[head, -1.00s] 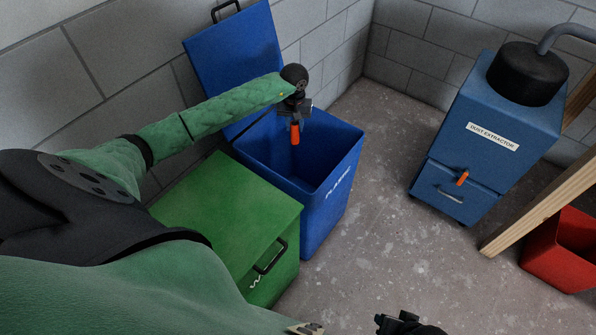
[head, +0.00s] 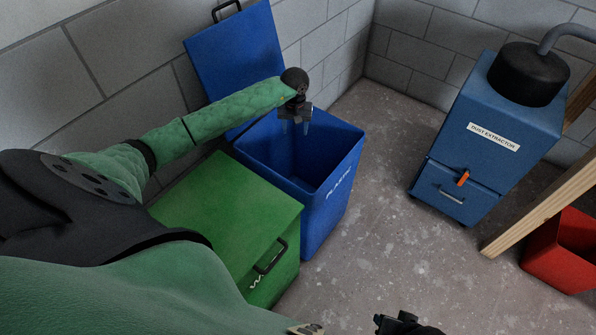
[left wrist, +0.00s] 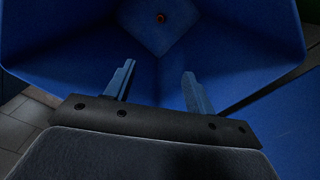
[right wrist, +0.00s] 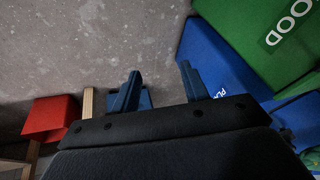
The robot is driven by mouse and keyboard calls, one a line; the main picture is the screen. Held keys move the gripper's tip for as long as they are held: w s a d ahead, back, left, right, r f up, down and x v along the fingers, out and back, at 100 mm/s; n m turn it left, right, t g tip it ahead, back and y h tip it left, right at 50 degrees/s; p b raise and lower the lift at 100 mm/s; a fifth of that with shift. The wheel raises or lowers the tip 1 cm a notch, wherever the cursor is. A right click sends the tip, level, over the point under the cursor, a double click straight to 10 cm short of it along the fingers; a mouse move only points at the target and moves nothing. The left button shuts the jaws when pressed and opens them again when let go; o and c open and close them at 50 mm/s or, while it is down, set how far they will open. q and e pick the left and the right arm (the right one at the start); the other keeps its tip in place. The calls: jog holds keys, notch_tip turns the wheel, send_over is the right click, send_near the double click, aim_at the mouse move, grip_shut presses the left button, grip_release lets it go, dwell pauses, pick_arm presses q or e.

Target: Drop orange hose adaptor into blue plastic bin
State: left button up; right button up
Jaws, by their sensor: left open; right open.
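The blue plastic bin (head: 335,190), marked PLASTIC, stands against the wall with its lid (head: 235,65) raised. My left gripper (head: 294,128) is over the bin's mouth, open and empty, with its fingers pointing down. The left wrist view looks down into the bin. There the orange hose adaptor (left wrist: 160,17) shows as a small orange-red spot on the bin floor, beyond the spread fingers. My right gripper (right wrist: 160,85) is open and empty, away from the bin.
A green bin (head: 225,205) with a closed lid stands beside the blue bin. A blue dust extractor (head: 490,145) with an orange latch is at the right. A wooden post (head: 545,205) and a red bin (head: 565,250) are at the far right. The floor between is clear.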

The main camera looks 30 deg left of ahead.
pick_arm(q)
notch_tip(320, 180, up, 8)
jog(key=b, duration=0.1)
jog(key=shift+f, duration=0.15)
pick_arm(e)
jog(key=shift+w+a+f+y, duration=0.15)
jog(key=shift+w+a+f, duration=0.05)
jog(key=shift+a+f, duration=0.35)
jog(key=shift+w+a+f+y, duration=0.15)
jog(key=shift+a+f, duration=0.3)
jog(key=shift+a, duration=0.15)
jog(key=shift+d, duration=0.15)
